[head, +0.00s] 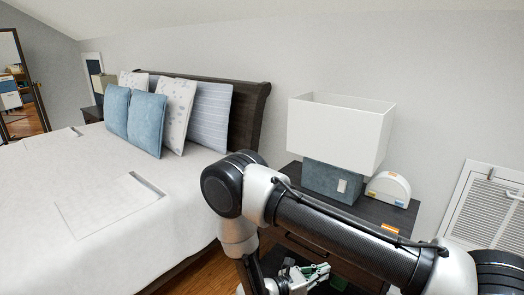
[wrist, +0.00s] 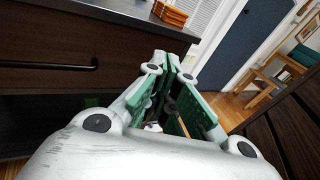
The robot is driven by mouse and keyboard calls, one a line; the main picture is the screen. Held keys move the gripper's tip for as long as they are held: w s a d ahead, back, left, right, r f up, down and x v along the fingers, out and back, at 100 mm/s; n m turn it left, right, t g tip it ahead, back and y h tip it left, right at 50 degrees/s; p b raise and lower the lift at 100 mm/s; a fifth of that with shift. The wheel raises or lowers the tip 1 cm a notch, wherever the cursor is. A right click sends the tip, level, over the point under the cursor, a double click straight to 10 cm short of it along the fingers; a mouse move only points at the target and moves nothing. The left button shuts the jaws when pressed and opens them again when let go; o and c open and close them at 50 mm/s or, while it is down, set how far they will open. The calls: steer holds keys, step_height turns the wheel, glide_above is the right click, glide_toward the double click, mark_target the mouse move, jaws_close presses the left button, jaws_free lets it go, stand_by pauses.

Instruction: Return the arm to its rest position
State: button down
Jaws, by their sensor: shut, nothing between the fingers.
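My arm reaches across the lower right of the head view, bent at the elbow in front of the nightstand. My gripper (head: 318,272) hangs low in front of the nightstand (head: 398,215), partly cut by the lower picture edge. In the wrist view, my gripper (wrist: 168,66) has its green-padded fingers drawn together at the tips, with nothing held between them. The nightstand's dark drawer front with a black handle (wrist: 55,68) is to the left of the fingers in that view.
A bed (head: 70,175) with pillows fills the left. A lamp (head: 338,130) and a white rounded object (head: 388,188) stand on the nightstand. Orange items (wrist: 170,14) lie on its top near the edge. Wooden floor (wrist: 235,108) shows right of the fingers, with a wooden chair (wrist: 275,80) beyond.

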steer(key=s+d+r+m+y, duration=0.5)
steer(key=r+m, duration=0.3)
steer(key=r, duration=0.6)
steer(key=s+d+r+m+g+y, duration=0.1)
steer(key=s+d+r+m+y, duration=0.4)
steer(key=r, duration=1)
steer(key=s+d+r+m+g+y, duration=0.1)
steer(key=s+d+r+m+y, duration=0.4)
steer(key=r+m, duration=0.5)
step_height(320, 180, up, 4)
steer(key=shift+s+d+r+m, duration=0.25)
steer(key=shift+s+d+m, duration=0.15)
steer(key=shift+s+d, duration=0.6)
steer(key=shift+w+d, duration=0.1)
steer(key=shift+w, duration=0.05)
